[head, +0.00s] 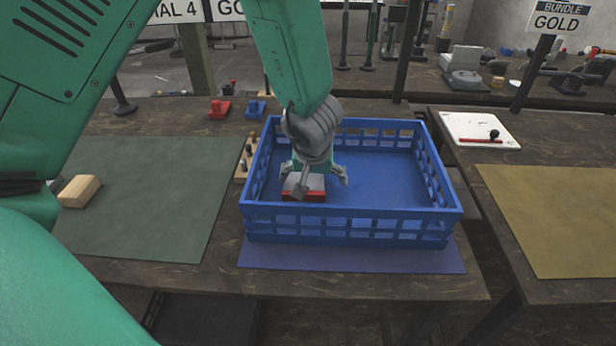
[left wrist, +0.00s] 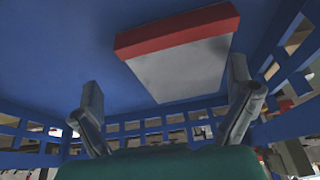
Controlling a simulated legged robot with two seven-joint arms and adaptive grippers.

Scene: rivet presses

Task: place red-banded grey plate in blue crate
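The red-banded grey plate (head: 303,188) lies inside the blue crate (head: 350,228), toward its left front part, with the red band facing the near side. In the left wrist view the plate (left wrist: 178,65) shows a grey face and a red edge against the blue crate floor. My left gripper (head: 315,178) reaches down into the crate over the plate. In the left wrist view its fingers (left wrist: 168,105) are spread wide. The right finger is close to the plate's edge; I cannot tell whether it touches. The left finger is clearly apart from it. My right gripper is not in view.
The crate stands on a blue mat (head: 350,256). A green mat (head: 150,200) with a wooden block (head: 80,191) lies left. A wooden peg holder (head: 242,170) stands by the crate's left wall. Red (head: 219,109) and blue (head: 255,109) pieces sit behind. A gap separates the right table.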

